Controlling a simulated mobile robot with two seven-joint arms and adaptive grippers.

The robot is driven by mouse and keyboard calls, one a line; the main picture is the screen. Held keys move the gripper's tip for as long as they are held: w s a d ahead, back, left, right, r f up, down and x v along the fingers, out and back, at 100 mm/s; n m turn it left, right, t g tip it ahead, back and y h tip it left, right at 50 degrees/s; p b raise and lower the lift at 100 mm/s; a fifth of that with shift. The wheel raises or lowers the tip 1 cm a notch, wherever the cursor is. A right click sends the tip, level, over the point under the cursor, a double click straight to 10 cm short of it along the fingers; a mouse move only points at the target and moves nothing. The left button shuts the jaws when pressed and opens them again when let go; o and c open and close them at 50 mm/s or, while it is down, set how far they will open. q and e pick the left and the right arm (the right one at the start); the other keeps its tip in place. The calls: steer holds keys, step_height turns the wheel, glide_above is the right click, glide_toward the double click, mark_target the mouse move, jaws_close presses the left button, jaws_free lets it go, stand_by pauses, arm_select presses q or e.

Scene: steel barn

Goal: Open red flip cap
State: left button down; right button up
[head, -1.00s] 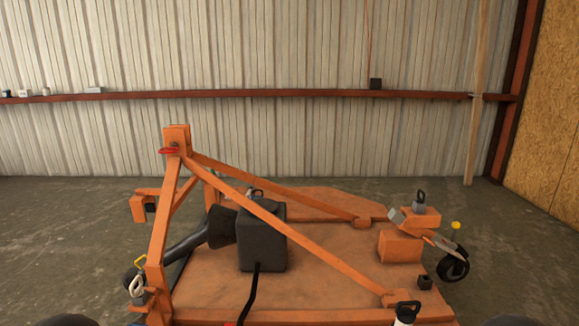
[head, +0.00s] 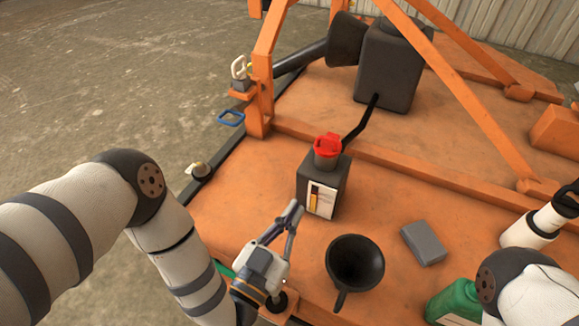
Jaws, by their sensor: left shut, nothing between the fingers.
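The red flip cap (head: 327,145) sits on top of a small dark grey box-shaped container (head: 318,180) with a pale label on its front. The container stands upright on the orange deck, and the cap looks closed down on its neck. My left gripper (head: 294,208) is shut and empty, just in front of the container's lower left side, its fingers pointing up towards it. I cannot tell whether the fingertips touch the container.
A black funnel (head: 355,264) and a grey block (head: 423,243) lie on the orange deck (head: 385,210) right of my left gripper. Orange frame bars and a large dark gearbox (head: 390,65) are behind.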

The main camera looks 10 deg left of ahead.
mark_target(329, 139)
arm_select(q)
steer(key=shift+t, duration=0.7)
steer(key=b+x, duration=0.1)
steer(key=x, duration=0.3)
steer(key=b+x, duration=0.1)
steer(key=x, duration=0.4)
steer(key=a+b+x, duration=0.1)
steer(key=x, duration=0.4)
steer(key=shift+w+r+b, duration=0.15)
steer(key=shift+r+b, duration=0.25)
steer(key=shift+w+d+r, duration=0.15)
steer(key=shift+w+r, duration=0.1)
steer(key=shift+w, duration=0.15)
arm_select(e)
steer(key=shift+g, duration=0.5)
steer(key=f, duration=0.1)
steer(key=s+f, duration=0.1)
steer(key=f, duration=0.1)
steer(key=shift+s+d+f, duration=0.1)
steer(key=shift+s+f, duration=0.2)
steer(key=shift+f, duration=0.1)
